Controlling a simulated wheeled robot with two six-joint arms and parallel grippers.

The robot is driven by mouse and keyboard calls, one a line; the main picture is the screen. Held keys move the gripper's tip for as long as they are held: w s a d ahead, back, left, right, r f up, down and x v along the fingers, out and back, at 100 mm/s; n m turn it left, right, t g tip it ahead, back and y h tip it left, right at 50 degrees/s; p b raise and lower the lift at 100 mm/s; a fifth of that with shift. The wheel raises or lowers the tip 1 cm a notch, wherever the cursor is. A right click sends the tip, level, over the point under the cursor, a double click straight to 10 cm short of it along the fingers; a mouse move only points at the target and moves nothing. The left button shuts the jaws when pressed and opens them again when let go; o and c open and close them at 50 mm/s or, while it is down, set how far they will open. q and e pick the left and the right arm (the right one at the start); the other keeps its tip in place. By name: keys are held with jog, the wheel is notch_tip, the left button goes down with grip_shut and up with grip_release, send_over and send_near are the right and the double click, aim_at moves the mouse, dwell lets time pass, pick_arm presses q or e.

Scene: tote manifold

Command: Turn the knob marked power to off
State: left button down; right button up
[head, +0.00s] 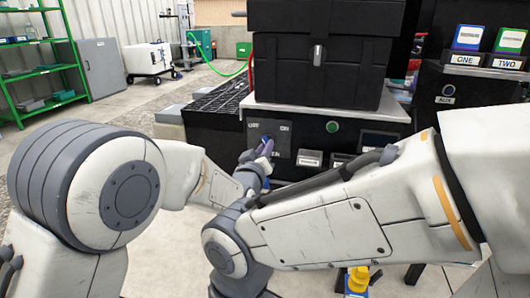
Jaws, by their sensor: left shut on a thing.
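A dark control panel (289,137) on the front of the black cabinet carries the white words OFF at its left and ON at its right. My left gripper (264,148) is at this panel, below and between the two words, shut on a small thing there. That looks like the knob, but the fingers hide nearly all of it, so its pointer direction cannot be told. I cannot read a power label here. My right arm crosses the foreground, and its gripper is out of view.
A black case stands on the cabinet's grey top (330,113). A green round button (332,126) and white label plates (309,158) lie right of the panel. An AUX unit (446,95) stands farther right, below ONE and TWO. Green shelves (38,70) stand far left.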

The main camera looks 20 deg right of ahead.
pick_arm(q)
jog(key=shift+n+b, duration=0.4)
jog(key=shift+n, duration=0.9)
jog(key=c, duration=0.8)
grip_release()
jog(key=p+v, duration=0.2)
jog(key=v, duration=0.8)
jog(key=shift+s+a, duration=0.15)
jog(key=shift+s, duration=0.1)
